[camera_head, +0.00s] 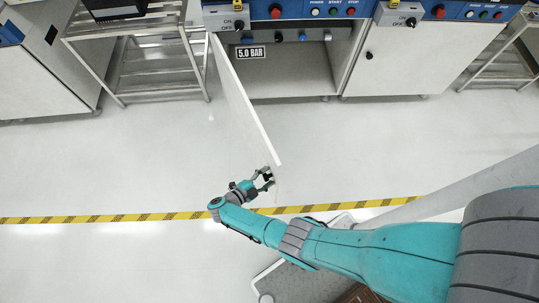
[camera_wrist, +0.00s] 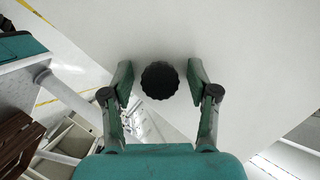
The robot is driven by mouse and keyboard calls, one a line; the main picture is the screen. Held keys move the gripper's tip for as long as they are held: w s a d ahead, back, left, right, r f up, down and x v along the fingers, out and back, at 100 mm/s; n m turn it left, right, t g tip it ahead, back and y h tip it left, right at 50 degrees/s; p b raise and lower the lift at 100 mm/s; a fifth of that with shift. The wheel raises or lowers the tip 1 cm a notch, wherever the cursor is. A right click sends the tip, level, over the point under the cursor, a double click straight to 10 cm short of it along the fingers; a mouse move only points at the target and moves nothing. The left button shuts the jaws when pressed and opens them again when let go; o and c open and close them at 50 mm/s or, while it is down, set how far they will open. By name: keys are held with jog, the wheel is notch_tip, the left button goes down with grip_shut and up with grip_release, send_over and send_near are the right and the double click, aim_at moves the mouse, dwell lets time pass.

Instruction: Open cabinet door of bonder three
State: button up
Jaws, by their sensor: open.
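The white cabinet door (camera_head: 243,100) stands swung far out from the cabinet (camera_head: 290,77), whose inside is open to view. My gripper (camera_head: 265,177) is at the door's free outer end. In the wrist view the black round knob (camera_wrist: 160,80) stands on the white door face (camera_wrist: 230,50). My gripper (camera_wrist: 160,84) is open, one finger on each side of the knob, with a visible gap at both sides. No number is readable on the cabinet.
A second cabinet with a closed door (camera_head: 405,62) adjoins on the right. Metal racks (camera_head: 150,70) stand at the left and far right. A label reading 5.0 BAR (camera_head: 251,52) hangs at the opening.

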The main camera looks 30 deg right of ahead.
dwell(0.4)
jog(key=v, duration=1.2)
jog(key=shift+a, duration=0.15)
dwell(0.9)
